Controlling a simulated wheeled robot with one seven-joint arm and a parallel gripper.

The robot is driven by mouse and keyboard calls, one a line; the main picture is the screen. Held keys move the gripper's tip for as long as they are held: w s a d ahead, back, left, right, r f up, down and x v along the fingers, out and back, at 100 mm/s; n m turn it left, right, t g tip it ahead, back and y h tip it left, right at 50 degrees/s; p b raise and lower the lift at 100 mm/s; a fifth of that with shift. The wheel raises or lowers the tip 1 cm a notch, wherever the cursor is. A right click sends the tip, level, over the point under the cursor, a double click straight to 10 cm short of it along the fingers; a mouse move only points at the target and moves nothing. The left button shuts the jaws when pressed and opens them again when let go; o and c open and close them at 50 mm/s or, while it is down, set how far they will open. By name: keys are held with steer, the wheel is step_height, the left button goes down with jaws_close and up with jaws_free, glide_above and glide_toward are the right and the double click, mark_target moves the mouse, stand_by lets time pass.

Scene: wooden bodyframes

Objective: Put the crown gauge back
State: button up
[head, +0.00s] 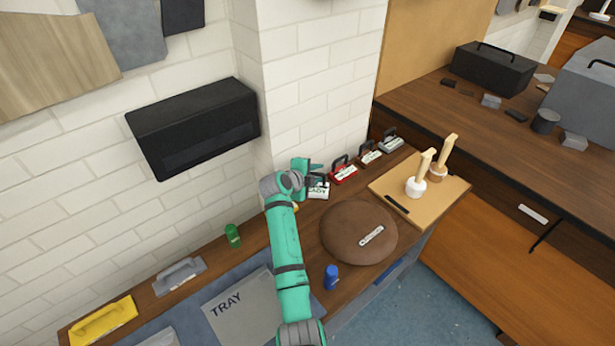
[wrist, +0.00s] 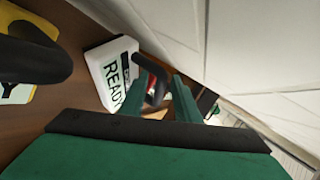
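No thing in view is clearly named as the crown gauge. A small pale grey piece with dark marks (head: 372,236) lies on top of a round brown cushion (head: 345,220). A white block labelled READY (head: 318,191) stands by the wall; it also shows in the wrist view (wrist: 108,70). My gripper (head: 312,170) is at this block. In the wrist view its two green fingers (wrist: 160,100) are apart, with a black loop handle seen between them. I cannot tell whether they touch the handle. My arm hides part of the bench.
Red (head: 343,172) and other labelled blocks stand in a row along the wall. A wooden board (head: 440,195) holds two upright brushes. A blue bottle (head: 331,277), a green bottle (head: 233,235), a TRAY-marked panel (head: 225,300) and a yellow float (head: 103,320) are nearby.

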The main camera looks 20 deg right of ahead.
steer(key=v, duration=1)
steer(key=shift+f, duration=0.1)
